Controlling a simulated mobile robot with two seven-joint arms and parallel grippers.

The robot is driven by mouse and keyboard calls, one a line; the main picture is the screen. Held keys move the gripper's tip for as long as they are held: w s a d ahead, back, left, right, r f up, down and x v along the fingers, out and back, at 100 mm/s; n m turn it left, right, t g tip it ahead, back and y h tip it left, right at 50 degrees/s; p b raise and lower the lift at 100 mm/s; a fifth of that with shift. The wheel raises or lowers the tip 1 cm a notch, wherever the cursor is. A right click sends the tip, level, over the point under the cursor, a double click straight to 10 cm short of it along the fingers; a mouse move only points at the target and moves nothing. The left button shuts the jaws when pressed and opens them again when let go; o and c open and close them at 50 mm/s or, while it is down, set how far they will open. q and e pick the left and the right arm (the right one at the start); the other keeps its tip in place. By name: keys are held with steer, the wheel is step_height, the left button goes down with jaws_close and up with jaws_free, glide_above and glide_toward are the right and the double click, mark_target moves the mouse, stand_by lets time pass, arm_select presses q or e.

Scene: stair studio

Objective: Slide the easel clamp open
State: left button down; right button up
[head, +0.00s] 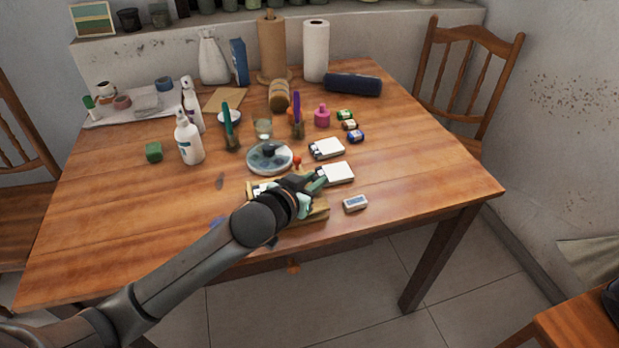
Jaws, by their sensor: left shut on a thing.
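A small wooden table easel (318,213) lies low near the table's front edge, mostly covered by my left arm. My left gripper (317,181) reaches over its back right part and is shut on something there. The thing between the fingers looks like the easel clamp, but the hand hides it and I cannot tell how far open it stands. My right gripper is not in view.
White boxes (337,174) stand right behind the gripper, with a small eraser-like block (355,204) to the right. A round palette-like dish (262,158) and a white bottle (189,142) stand behind. The wooden table (420,172) is clear at right.

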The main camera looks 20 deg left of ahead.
arm_select(q)
steer(key=shift+d, duration=0.2)
steer(key=c, duration=0.8)
jaws_free()
steer(key=shift+w, duration=0.15)
steer(key=shift+o, duration=0.2)
steer(key=p+v, duration=0.1)
steer(key=v, duration=1.1)
steer(key=shift+s+p, duration=0.25)
steer(key=shift+p, duration=0.1)
steer(key=shift+s, duration=0.1)
